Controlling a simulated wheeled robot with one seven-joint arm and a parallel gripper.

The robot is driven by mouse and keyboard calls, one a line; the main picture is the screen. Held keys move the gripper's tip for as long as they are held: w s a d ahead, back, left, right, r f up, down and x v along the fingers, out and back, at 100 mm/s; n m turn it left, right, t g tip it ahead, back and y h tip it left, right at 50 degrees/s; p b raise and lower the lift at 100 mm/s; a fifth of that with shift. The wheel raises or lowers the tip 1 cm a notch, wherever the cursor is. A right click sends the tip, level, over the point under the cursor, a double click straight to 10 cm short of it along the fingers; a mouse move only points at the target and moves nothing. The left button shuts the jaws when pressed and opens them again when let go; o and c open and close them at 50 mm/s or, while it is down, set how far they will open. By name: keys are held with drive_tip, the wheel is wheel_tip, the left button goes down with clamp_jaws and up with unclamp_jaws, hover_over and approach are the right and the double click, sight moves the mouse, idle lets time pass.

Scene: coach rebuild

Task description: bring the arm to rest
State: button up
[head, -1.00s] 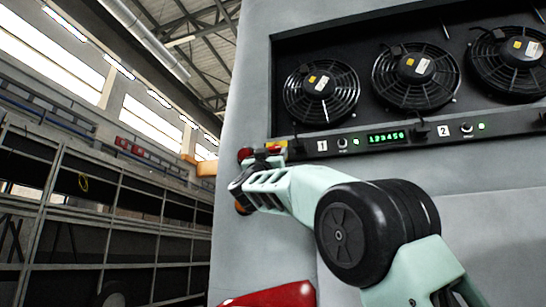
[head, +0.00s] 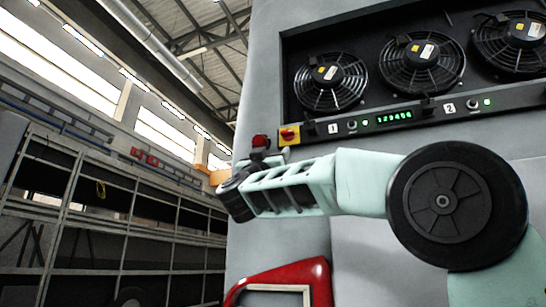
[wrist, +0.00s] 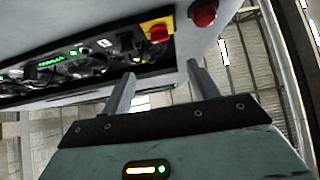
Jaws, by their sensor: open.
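My gripper (wrist: 160,76) shows in the wrist view with its two grey fingers apart and nothing between them. In the head view my pale green arm reaches left across the grey cabinet front, and its dark wrist end is at the cabinet's left side. I cannot make out the fingers there. A red knob on a yellow plate (head: 290,135) is just above my arm, and it also shows past the fingers in the wrist view (wrist: 158,31). A red round button (head: 260,141) is left of it, also seen in the wrist view (wrist: 203,14).
The grey cabinet (head: 290,240) has several black fans (head: 422,62) in a recess above a control strip with a green display (head: 394,117). A red-framed part (head: 280,284) stands below my arm. Metal racks (head: 100,220) are far off at the left, with open space before them.

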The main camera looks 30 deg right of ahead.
idle(0.4)
drive_tip(key=w+a+f+n+t+y, duration=0.35)
drive_tip(key=a+f+n+y, duration=0.45)
drive_tip(key=y, duration=0.3)
drive_tip(key=w+a+f+n+t+y, duration=0.2)
drive_tip(key=w+a+f+n+y, duration=0.2)
drive_tip(key=a+f+n+y, duration=0.4)
drive_tip(key=s+a+f+n+g+y, duration=0.1)
drive_tip(key=s+a+f+g+y, duration=0.2)
drive_tip(key=f, duration=0.4)
drive_tip(key=s+a+f+g+y, duration=0.2)
drive_tip(key=a+f+g+y, duration=0.15)
drive_tip(key=f, duration=0.35)
drive_tip(key=s+a+f+n+g+y, duration=0.15)
drive_tip(key=a+f, duration=0.25)
drive_tip(key=f, duration=0.4)
drive_tip(key=s+a+f+g, duration=0.2)
drive_tip(key=s+f+g, duration=0.6)
drive_tip(key=s+f, duration=0.9)
drive_tip(key=s+d+f+g+h, duration=0.2)
drive_tip(key=s+d+f, duration=0.2)
drive_tip(key=s, duration=0.4)
drive_tip(key=s+d+f+g+h, duration=0.2)
drive_tip(key=s+d+f, duration=0.3)
drive_tip(key=s, duration=0.3)
drive_tip(key=shift+s+f+g+h, duration=0.2)
drive_tip(key=shift+f+g+h, duration=0.3)
drive_tip(key=shift+g, duration=0.35)
